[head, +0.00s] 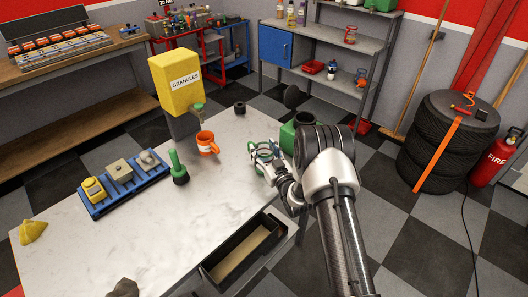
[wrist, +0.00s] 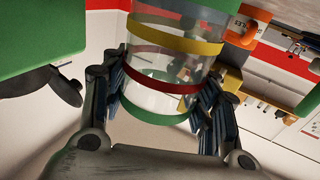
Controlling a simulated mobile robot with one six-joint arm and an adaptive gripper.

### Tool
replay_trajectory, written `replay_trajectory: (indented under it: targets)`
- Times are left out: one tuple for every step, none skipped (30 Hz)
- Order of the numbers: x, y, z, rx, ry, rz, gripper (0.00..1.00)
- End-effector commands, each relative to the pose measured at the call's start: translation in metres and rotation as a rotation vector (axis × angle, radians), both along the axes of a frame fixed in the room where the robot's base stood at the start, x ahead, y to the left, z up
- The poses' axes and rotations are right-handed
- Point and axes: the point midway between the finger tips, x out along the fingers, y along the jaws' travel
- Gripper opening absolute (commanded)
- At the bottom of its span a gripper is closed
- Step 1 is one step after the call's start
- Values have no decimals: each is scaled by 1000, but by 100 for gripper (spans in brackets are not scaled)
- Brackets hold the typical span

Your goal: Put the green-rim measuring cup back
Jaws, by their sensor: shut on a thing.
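The green-rim measuring cup (wrist: 165,68) is a clear cylinder with green, yellow and red bands. It fills the middle of the wrist view and looks empty. My gripper (wrist: 165,112) is shut on it, with one finger on each side. In the head view my gripper (head: 270,165) and the cup (head: 262,152) are over the right part of the pale table (head: 130,240). I cannot tell whether the cup touches the tabletop.
A green container (head: 288,138) stands close to the right of the cup, partly behind my arm. A green-handled tool (head: 178,168) and a blue tray (head: 125,183) are left. A drawer (head: 243,252) is open at the front.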

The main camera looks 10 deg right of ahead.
Motion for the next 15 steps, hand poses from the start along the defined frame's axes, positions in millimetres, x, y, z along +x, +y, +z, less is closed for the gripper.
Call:
replay_trajectory:
  targets:
    - [-6,1,-20,2,36,-1,23]
    - [-6,1,-21,1,37,-1,23]
    - [-6,1,-21,1,37,-1,23]
    - [-6,1,-21,1,37,-1,23]
    - [-6,1,-21,2,39,-1,23]
    - [-6,1,-21,2,39,-1,23]
    - [-6,1,-21,2,39,-1,23]
    - [-6,1,-21,2,39,-1,23]
    - [-6,1,-21,2,39,-1,23]
    - [-6,1,-21,2,39,-1,23]
    - [-6,1,-21,2,39,-1,56]
    - [-6,1,-21,2,39,-1,59]
    - [-6,1,-21,2,39,-1,61]
    - [-6,1,-21,2,39,-1,63]
    - [-6,1,-21,2,39,-1,66]
